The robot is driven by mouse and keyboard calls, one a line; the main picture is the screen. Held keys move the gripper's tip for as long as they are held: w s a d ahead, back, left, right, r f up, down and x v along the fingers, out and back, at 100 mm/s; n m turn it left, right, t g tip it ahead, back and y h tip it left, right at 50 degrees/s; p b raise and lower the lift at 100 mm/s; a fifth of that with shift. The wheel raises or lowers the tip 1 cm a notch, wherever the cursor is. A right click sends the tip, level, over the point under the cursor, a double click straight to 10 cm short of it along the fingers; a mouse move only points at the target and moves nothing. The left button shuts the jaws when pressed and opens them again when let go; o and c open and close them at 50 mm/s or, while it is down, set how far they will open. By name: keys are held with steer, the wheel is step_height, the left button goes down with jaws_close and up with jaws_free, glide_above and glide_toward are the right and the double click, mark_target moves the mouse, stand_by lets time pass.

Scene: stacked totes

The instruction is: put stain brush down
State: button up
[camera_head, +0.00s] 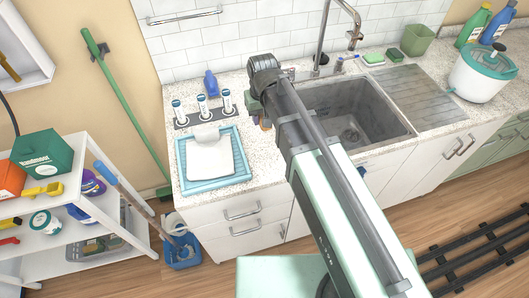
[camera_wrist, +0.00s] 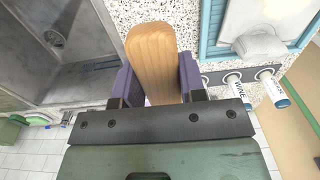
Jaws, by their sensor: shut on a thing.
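My gripper (camera_wrist: 157,82) is shut on the stain brush (camera_wrist: 152,50). Its light wooden body stands between the two purple fingers in the wrist view. The bristles are not visible. In the head view my gripper (camera_head: 257,108) is over the speckled counter between the blue tray and the sink, largely hidden by my arm. Only a small orange-brown bit of the brush (camera_head: 265,124) shows there. I cannot tell whether the brush touches the counter.
A blue tray (camera_head: 183,178) with a folded white cloth (camera_head: 211,157) lies left on the counter (camera_head: 262,168). Behind it, several white bottles (camera_head: 202,104) stand in a dark rack, near a blue bottle (camera_head: 210,84). The grey sink (camera_head: 392,112) is to the right. Free counter shows right of the tray.

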mark_target(263, 148)
step_height(263, 148, down, 14)
steer(key=b, duration=1.1)
steer(key=shift+r, duration=0.15)
steer(key=shift+r+p, duration=0.25)
steer(key=shift+p, duration=0.05)
steer(key=shift+f, duration=0.2)
steer(key=o, duration=0.8)
steer(key=shift+r, duration=0.15)
step_height(263, 148, up, 12)
steer(key=p, duration=1.2)
steer(key=shift+r, duration=0.25)
steer(key=shift+s+d+f+m, duration=0.15)
steer(key=shift+s+d+m, duration=0.4)
steer(key=shift+s+d, duration=1.7)
steer(key=shift+s+d+f+m, duration=0.1)
steer(key=shift+s+d+m, duration=0.75)
steer(key=shift+d, duration=2.3)
steer(key=shift+s+d+f+m, duration=0.15)
steer(key=shift+s+d+m, duration=0.05)
steer(key=shift+s+d, duration=2.2)
